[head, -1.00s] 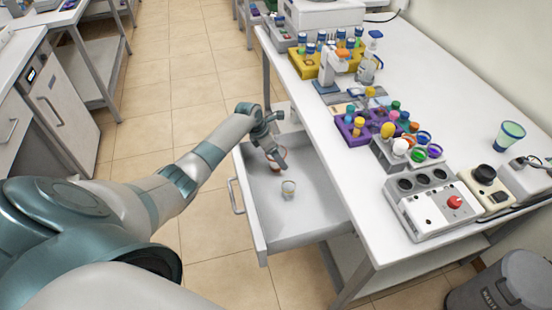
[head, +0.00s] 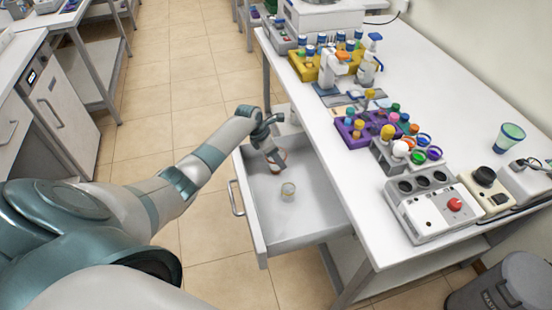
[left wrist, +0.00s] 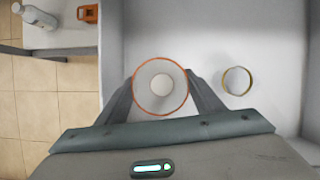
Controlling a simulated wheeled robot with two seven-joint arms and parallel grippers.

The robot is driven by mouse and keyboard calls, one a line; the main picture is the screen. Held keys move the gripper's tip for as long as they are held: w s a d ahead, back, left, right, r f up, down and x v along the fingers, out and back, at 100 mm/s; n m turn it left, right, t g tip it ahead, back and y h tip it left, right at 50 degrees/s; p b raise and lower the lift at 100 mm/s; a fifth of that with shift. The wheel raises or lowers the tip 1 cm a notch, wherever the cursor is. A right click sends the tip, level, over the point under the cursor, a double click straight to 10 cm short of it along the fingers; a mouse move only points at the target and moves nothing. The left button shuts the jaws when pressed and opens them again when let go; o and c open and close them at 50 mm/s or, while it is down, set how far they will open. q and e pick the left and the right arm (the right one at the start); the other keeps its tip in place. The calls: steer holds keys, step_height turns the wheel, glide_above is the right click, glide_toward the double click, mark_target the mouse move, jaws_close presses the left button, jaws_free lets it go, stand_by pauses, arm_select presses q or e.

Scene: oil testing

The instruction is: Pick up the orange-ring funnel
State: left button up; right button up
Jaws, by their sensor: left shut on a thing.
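The orange-ring funnel (left wrist: 160,107) shows in the left wrist view as a round pale cup with an orange rim, seen from above. My left gripper (left wrist: 161,84) has a finger on each side of it and is shut on it. In the head view my left gripper (head: 273,158) is inside the open drawer, and the funnel is mostly hidden behind it. My right gripper is in neither view.
A yellow-rimmed funnel (head: 288,190) stands apart in the open drawer (head: 300,228). The white table (head: 455,105) beside the drawer holds coloured tube racks, a bottle and a control box (head: 432,208).

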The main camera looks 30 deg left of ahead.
arm_select(q)
step_height(320, 180, up, 10)
steer(key=shift+r+b, duration=0.1)
steer(key=shift+b, duration=0.45)
stand_by(0.4)
steer(key=shift+d, duration=0.2)
steer(key=s+d+r+m+g+h, duration=0.1)
steer(key=s+d+r+m+g, duration=0.2)
steer(key=d+m, duration=0.55)
steer(key=s+d+r+m+g+h, duration=0.1)
steer(key=s+d+m+g, duration=0.1)
steer(key=s+d+m, duration=0.6)
steer(key=s+d+m+g+y, duration=0.1)
steer(key=s+d+m+y, duration=0.1)
steer(key=s+m, duration=0.4)
steer(key=s+d+m+g+y, duration=0.2)
steer(key=s+d+m, duration=0.1)
steer(key=s+m, duration=0.4)
steer(key=s, duration=0.2)
steer(key=shift+s+f+y+b, duration=0.3)
steer(key=shift+s+b, duration=0.05)
